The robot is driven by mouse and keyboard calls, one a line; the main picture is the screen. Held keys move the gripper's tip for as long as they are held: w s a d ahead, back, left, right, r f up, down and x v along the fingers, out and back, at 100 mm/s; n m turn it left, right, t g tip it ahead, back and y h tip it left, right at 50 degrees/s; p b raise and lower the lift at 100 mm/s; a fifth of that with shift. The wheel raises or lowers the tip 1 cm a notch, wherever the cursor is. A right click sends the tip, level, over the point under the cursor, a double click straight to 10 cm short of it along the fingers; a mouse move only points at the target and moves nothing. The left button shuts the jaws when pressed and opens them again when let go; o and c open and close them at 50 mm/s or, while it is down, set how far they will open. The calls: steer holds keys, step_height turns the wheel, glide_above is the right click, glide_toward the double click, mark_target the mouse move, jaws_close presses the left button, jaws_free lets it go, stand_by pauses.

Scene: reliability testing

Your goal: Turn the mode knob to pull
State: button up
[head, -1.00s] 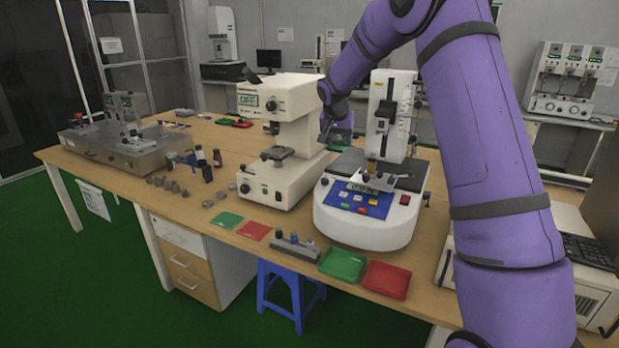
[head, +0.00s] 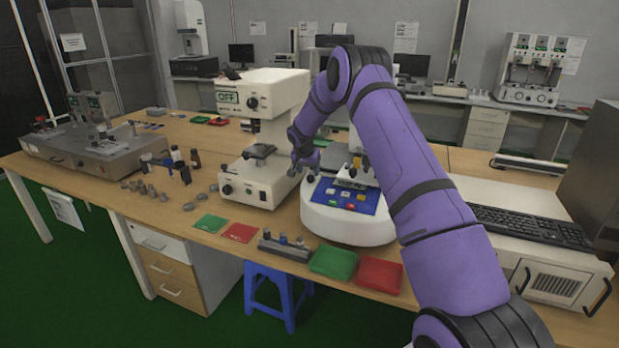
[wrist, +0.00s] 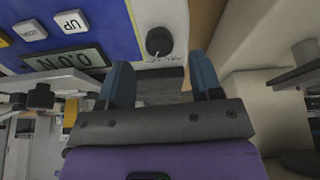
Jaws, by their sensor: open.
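A round black knob (wrist: 158,41) stands at the edge of the blue control panel (wrist: 110,15) in the wrist view. Small white marks beside it are too small to read, so its setting is unclear. My gripper (wrist: 161,62) is open and empty, its blue fingers apart on either side of the knob's line, with the knob just beyond the tips. I cannot tell whether they touch it. In the head view my gripper (head: 303,167) is low at the left side of the white tester (head: 345,222), and the knob cannot be made out there.
A cream machine (head: 268,120) with an "OFF" display stands close left of my gripper. Green (head: 333,262) and red (head: 380,274) trays and a small block with pegs (head: 284,247) lie in front. The wrist view shows a "0.0N" display (wrist: 65,62) and an "UP" button (wrist: 72,23).

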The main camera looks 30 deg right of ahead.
mark_target(310, 177)
steer(key=shift+x, duration=2.15)
steer(key=c, duration=0.9)
